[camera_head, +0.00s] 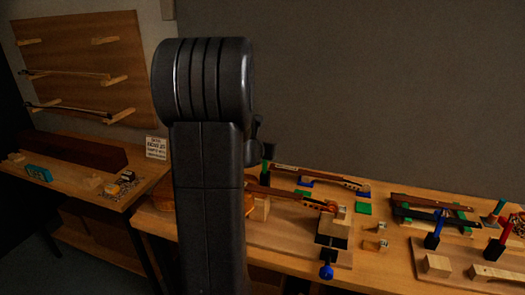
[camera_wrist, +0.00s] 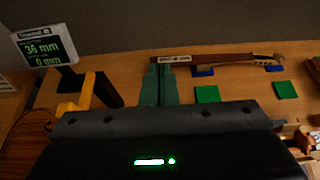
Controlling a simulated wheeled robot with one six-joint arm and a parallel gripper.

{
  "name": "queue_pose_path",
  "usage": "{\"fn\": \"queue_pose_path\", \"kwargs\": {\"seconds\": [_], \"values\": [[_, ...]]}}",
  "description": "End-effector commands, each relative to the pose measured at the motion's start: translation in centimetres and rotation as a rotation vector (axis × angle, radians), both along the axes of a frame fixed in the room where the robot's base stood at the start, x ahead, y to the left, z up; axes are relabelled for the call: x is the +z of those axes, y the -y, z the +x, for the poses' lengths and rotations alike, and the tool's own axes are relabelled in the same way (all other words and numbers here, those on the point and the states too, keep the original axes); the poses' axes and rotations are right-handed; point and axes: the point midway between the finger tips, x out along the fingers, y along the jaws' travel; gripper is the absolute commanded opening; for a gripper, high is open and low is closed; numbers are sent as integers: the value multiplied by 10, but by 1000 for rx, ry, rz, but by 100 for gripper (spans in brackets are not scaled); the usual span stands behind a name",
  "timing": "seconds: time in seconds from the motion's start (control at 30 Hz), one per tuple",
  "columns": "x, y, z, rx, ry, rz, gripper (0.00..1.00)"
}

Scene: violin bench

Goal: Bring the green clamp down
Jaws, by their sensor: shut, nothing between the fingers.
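My gripper (camera_wrist: 160,72) shows in the wrist view as two dark green fingers side by side, shut and empty. I cannot make out the clamp surely in the wrist view. In the head view my arm hides part of the bench, and my gripper is mostly hidden behind it.
A display (camera_wrist: 43,47) reading 36 mm and 0 mm stands left, near a yellow piece (camera_wrist: 77,100). Green pads (camera_wrist: 207,94) lie on the bench. Blue clamps (camera_head: 433,238) and a red clamp (camera_head: 506,232) stand right. A side table (camera_head: 75,205) holds a long brown block.

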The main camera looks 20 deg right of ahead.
Motion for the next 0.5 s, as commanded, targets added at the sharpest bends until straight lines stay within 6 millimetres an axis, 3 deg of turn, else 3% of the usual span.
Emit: {"fn": "queue_pose_path", "kwargs": {"seconds": [0.5], "values": [[2,7,10,1,0,0,0]]}}
